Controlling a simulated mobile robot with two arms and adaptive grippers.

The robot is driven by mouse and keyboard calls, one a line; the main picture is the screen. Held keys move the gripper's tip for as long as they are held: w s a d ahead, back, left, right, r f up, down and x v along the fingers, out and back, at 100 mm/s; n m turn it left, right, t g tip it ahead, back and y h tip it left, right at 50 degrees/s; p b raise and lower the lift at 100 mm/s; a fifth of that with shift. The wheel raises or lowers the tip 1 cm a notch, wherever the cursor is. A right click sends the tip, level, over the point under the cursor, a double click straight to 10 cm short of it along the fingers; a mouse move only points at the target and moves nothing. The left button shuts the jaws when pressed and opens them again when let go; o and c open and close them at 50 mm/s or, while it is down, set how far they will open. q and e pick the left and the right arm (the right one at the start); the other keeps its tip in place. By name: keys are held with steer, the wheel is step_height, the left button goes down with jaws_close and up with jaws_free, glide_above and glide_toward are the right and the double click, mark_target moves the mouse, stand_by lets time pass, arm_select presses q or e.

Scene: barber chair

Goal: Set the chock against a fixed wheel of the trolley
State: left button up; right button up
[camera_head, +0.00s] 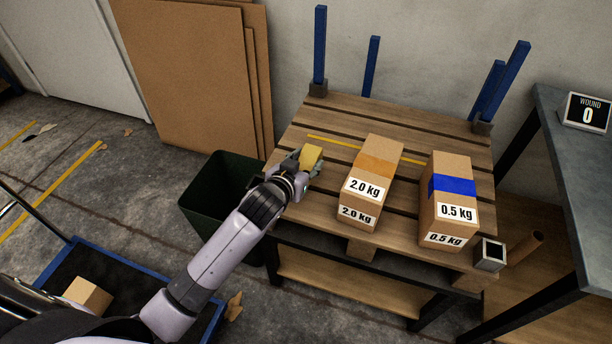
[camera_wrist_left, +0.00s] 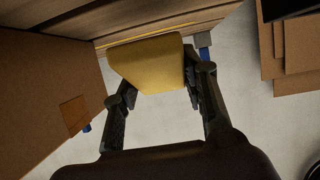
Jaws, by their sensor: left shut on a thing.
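The chock (camera_head: 311,156) is a small yellow block. My left gripper (camera_head: 308,166) is shut on it, over the left end of the wooden pallet top; the view does not tell whether the chock touches the boards. In the left wrist view the chock (camera_wrist_left: 148,60) sits between the two dark fingers (camera_wrist_left: 158,82). The trolley (camera_head: 62,258), with a blue frame and dark deck, is at the lower left, partly cut off and partly behind my arm. Its wheels do not show. My right gripper is not in view.
On the pallet (camera_head: 342,108) stand a 2.0 kg carton (camera_head: 376,170) and a 0.5 kg carton (camera_head: 447,180). A dark green bin (camera_head: 205,190) is left of it. Cardboard sheets (camera_head: 185,70) lean on the wall. A small carton (camera_head: 88,294) sits on the trolley. Floor between is partly open.

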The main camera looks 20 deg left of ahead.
arm_select(q)
steer(key=shift+f, duration=0.45)
step_height(320, 180, down, 2)
steer(key=shift+b, duration=0.35)
steer(key=shift+f+p, duration=0.15)
steer(key=shift+p, duration=0.15)
steer(key=shift+f, duration=0.25)
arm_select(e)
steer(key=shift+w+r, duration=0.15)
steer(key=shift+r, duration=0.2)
arm_select(q)
steer(key=shift+f, duration=0.1)
steer(key=shift+f, duration=0.15)
steer(key=o, duration=1.2)
steer(key=shift+c, duration=0.2)
steer(key=shift+o, duration=0.8)
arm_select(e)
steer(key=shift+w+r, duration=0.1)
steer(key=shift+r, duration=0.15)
